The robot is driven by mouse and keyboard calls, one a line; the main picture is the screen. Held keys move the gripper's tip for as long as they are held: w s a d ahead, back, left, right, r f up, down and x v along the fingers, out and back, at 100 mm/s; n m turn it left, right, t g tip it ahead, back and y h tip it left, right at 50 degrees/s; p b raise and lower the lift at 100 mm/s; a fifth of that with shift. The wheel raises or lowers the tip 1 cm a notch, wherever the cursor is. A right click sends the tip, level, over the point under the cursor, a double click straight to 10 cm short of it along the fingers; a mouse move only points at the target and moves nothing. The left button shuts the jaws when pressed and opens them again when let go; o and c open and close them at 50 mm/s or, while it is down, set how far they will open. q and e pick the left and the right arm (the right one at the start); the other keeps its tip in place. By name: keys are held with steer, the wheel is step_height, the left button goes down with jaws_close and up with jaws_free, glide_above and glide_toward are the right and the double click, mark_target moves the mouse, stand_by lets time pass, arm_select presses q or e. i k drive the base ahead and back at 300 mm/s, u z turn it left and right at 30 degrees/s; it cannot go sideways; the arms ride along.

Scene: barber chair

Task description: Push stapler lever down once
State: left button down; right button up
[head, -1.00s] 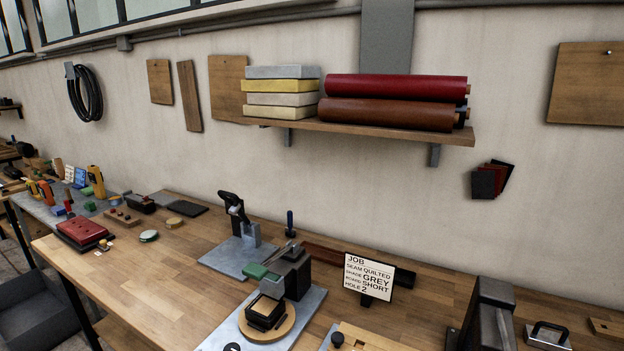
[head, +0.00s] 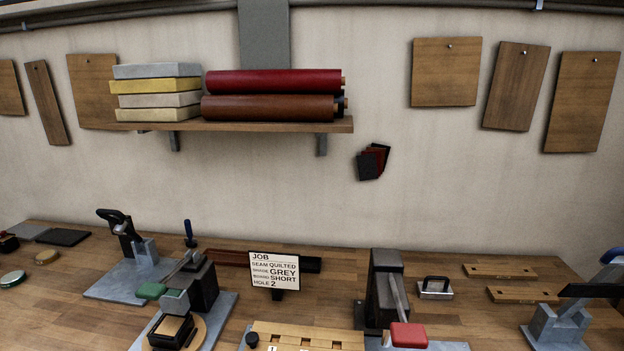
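Several lever devices stand on the bench, and I cannot tell for certain which one is the stapler. One has a dark block (head: 204,286) and a lever with a green grip (head: 151,291), raised over a round wooden plate. Another has a tall dark column (head: 385,278) and a grey lever ending in a red grip (head: 409,335), low in the picture. A black-handled device (head: 124,229) stands on a grey plate at the left. Neither gripper shows in the head view.
A job sign (head: 275,271) stands between the green and red levers. A wooden block (head: 308,334) lies in front of it. A shelf (head: 240,125) with foam slabs and rolls hangs above. Bare wooden bench (head: 340,293) shows between the devices.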

mark_target(148, 291)
steer(key=z, duration=2.05)
steer(key=k, duration=0.85)
steer(key=u, duration=1.25)
